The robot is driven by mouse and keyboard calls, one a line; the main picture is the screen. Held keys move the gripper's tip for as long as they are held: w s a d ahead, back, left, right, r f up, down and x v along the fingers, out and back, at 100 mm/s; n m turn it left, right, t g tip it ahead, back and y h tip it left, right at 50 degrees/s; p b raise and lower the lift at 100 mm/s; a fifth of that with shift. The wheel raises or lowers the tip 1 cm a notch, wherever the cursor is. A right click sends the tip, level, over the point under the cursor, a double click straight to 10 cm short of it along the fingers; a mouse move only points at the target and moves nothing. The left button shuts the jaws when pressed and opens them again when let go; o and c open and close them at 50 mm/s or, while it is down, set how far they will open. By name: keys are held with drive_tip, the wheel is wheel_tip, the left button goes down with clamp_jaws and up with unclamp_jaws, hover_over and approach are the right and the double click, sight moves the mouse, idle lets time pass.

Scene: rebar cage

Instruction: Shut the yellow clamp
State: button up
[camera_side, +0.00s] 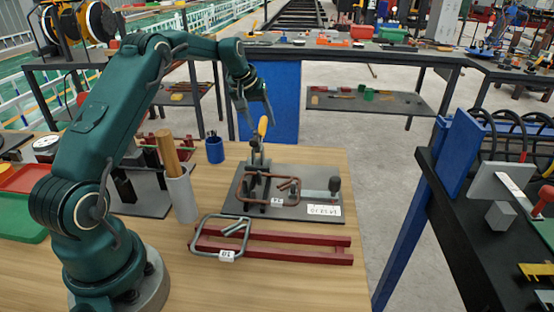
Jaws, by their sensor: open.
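The yellow clamp (262,127) stands on a dark grey base plate (235,205) on the wooden table. Its yellow handle points up, tilted slightly to the right, above dark metal linkage. My gripper (259,120) is above the plate, pointing down, with its fingers spread apart. The handle top shows between the two fingers in this view. I cannot tell whether either finger touches it.
A reddish-brown bent bar frame (271,203) with a tag lies on the plate, beside a dark knob (334,186). A grey frame (219,236) rests on red rails (300,255) in front. A white holder (181,198) and blue cup (215,150) stand to the left.

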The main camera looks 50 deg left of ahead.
drive_tip(key=shift+w+f, duration=0.15)
drive_tip(key=shift+f, duration=0.15)
clamp_jaws()
idle(1.3)
